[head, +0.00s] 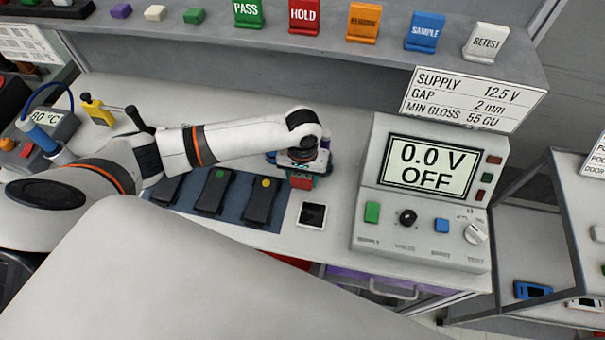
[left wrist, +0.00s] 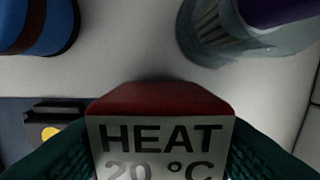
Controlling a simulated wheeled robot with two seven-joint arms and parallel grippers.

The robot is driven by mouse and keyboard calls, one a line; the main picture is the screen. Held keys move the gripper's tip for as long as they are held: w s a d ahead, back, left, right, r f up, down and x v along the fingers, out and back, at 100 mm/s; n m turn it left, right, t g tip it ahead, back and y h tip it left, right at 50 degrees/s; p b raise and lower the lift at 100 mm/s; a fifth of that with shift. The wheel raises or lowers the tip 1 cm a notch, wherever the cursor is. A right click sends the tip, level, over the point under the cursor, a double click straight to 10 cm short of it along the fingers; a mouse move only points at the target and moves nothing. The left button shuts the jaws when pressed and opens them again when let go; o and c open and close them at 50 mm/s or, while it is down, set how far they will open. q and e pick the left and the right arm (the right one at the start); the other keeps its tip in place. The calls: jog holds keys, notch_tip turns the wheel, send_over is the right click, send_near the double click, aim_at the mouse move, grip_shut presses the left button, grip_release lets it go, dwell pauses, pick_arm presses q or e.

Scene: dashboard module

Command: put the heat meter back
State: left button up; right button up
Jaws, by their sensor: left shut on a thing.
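The heat meter is a red block with a white face reading "HEAT 20 °C" (left wrist: 160,150), and it fills the bottom middle of the left wrist view. Dark green fingers flank it on both sides. In the head view my left gripper (head: 299,163) is over the bench, to the right of the dark blue mat (head: 236,227). A small red part of the heat meter (head: 301,183) shows below it. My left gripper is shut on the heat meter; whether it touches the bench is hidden. My right gripper is not in view.
Several black devices, such as the yellow-dotted one (head: 261,203), lie on the mat. A black-and-white square (head: 312,214) lies close to the gripper. The supply box (head: 365,225) stands to the right. The left wrist view shows a blue cylinder (left wrist: 38,25) and a clear cup (left wrist: 215,40).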

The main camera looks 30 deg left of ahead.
pick_arm(q)
jog(key=o, duration=1.1)
jog(key=shift+f, duration=0.1)
jog(key=shift+o, duration=0.2)
